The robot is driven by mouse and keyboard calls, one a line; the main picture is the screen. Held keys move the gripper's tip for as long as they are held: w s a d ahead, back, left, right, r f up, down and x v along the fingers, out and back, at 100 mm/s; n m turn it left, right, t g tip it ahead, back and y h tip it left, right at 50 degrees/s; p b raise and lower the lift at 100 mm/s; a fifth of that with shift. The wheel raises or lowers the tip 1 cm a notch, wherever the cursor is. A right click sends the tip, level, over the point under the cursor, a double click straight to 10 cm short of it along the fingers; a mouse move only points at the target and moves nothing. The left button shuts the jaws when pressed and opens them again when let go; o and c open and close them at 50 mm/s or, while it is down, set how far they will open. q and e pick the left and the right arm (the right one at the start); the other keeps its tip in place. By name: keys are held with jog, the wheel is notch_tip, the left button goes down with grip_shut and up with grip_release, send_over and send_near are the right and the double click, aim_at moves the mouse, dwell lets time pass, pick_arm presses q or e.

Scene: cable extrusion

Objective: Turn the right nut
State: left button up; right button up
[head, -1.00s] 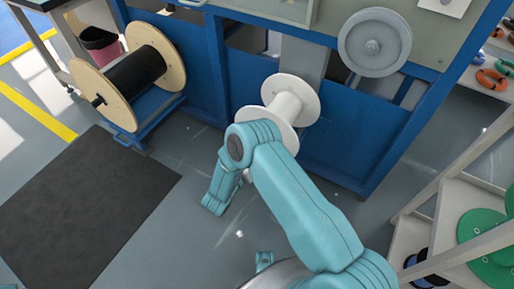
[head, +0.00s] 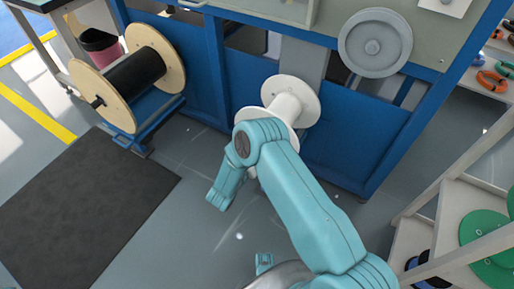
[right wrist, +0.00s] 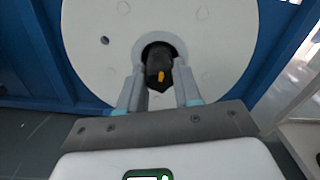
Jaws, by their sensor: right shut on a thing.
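The white spool (head: 290,104) sits on the blue machine frame, partly hidden in the head view by my right arm. In the right wrist view its round white flange (right wrist: 215,45) fills most of the picture. The dark nut (right wrist: 155,60), with a yellow mark on it, sits in the hole at the flange's centre. My right gripper (right wrist: 158,88) faces the flange with one finger on each side of the nut and is shut on it. In the head view my arm hides this gripper and the nut.
A wooden-flanged spool (head: 150,66) with black cable stands on a blue stand at the left. A grey wheel (head: 375,43) is mounted higher on the machine. A shelf (head: 455,205) with green reels stands at the right. The dark mat (head: 85,205) is clear.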

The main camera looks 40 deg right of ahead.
pick_arm(q)
jog(key=shift+n, duration=0.3)
jog(key=shift+w+a+f+b, duration=0.2)
jog(key=shift+f+b, duration=0.7)
jog(key=shift+b, duration=0.05)
jog(key=shift+w+a+f+b, duration=0.15)
jog(key=shift+w+f+b, duration=0.05)
jog(key=shift+f+b, duration=0.7)
jog(key=shift+w+a+f+b, duration=0.2)
jog(key=shift+f+b, duration=0.7)
jog(key=shift+b, duration=0.05)
pick_arm(e)
jog(key=shift+f+m, duration=0.1)
jog(key=shift+m, duration=3.1)
jog(key=o, duration=1)
jog(key=shift+o, duration=0.2)
jog(key=shift+a, duration=0.15)
pick_arm(q)
jog(key=r+p, duration=0.3)
jog(key=shift+s+d+r, duration=0.1)
jog(key=shift+s+d, duration=0.25)
pick_arm(e)
jog(key=v, duration=1.6)
